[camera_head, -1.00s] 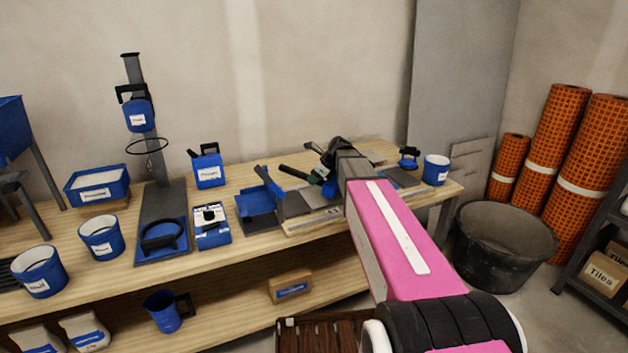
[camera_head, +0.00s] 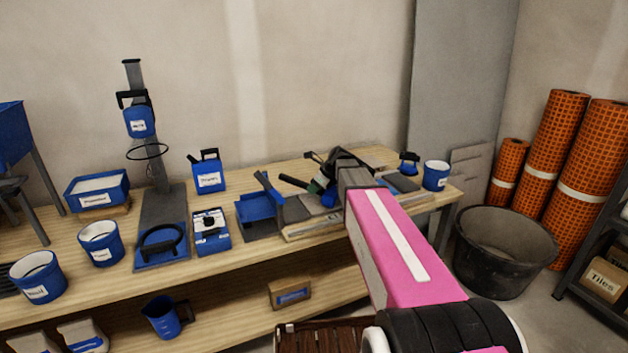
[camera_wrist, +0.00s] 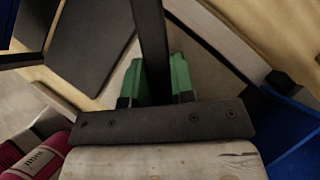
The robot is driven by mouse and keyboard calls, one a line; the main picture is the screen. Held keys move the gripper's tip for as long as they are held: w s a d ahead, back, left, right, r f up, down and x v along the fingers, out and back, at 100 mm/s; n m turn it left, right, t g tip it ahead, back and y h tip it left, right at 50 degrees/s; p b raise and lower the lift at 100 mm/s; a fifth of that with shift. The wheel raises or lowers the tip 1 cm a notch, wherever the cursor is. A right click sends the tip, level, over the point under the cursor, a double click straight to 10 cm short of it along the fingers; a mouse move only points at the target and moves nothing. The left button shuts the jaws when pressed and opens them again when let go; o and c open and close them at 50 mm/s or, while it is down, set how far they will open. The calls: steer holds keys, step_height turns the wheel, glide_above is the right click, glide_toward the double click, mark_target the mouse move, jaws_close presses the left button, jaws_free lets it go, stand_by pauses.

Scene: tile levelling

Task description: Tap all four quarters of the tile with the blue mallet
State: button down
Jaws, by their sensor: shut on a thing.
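My gripper (camera_wrist: 157,82) has green fingertips and is closed around a dark bar-like handle, which I take to be the mallet's handle (camera_wrist: 150,35), in the wrist view. The tile appears as a grey-beige surface (camera_wrist: 208,68) beneath the gripper in the wrist view. It is partly covered by handle and fingers. Whether the mallet touches it cannot be told.
A blue tray (camera_head: 256,222) stands left of the gripper on the wooden bench (camera_head: 225,255). A blue labelled box (camera_head: 211,236) and a blue container (camera_head: 208,178) stand further left. A blue cup (camera_head: 436,176) is at the right end. A black tub (camera_head: 500,265) stands on the floor.

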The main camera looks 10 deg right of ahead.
steer(key=shift+r, duration=2.7)
